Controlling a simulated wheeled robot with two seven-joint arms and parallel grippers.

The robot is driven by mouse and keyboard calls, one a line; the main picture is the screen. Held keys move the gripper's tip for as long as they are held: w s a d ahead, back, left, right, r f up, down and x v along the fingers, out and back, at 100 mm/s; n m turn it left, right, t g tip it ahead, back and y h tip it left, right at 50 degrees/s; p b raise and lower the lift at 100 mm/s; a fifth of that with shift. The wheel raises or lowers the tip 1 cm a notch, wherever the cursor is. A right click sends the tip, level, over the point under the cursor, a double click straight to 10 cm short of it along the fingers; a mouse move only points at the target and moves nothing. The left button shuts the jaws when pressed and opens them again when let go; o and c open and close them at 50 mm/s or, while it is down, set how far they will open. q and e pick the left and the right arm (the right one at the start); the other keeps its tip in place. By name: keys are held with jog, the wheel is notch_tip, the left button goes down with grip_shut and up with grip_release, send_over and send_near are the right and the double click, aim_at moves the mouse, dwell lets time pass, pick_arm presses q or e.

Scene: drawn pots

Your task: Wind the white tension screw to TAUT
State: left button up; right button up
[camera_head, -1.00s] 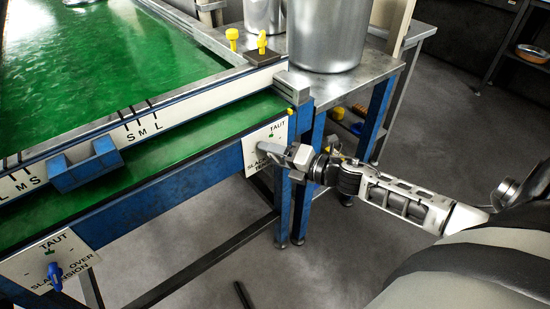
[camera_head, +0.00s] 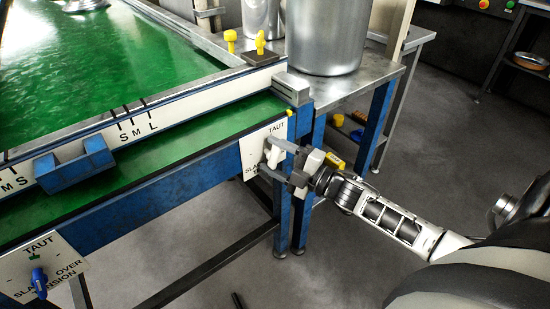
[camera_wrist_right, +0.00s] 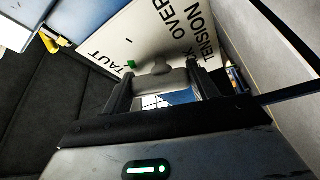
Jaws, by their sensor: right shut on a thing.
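The white tension screw (camera_head: 274,155) sits on a white plate (camera_head: 251,152) marked TAUT, SLACK and OVER TENSION, on the front of the blue frame. My right gripper (camera_head: 280,157) reaches it from the right and is shut on the screw, one finger on each side. In the right wrist view the screw's pale wing (camera_wrist_right: 160,78) lies between the two fingers, close to the plate. A small green mark (camera_wrist_right: 131,64) shows beside the word TAUT. The fingers hide part of the screw and some lettering in the head view. My left gripper is not in view.
A second plate (camera_head: 62,262) with a blue screw (camera_head: 39,283) is at the lower left. A green belt (camera_head: 190,145) and a blue bracket (camera_head: 75,168) lie left of the gripper. A metal pot (camera_head: 328,40) stands on the table above. Blue legs (camera_head: 302,215) stand below.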

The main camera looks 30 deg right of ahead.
jog(key=shift+m, duration=0.3)
jog(key=o, duration=1)
jog(key=v, duration=1.6)
jog(key=shift+f+b, duration=0.15)
jog(key=shift+b, duration=0.25)
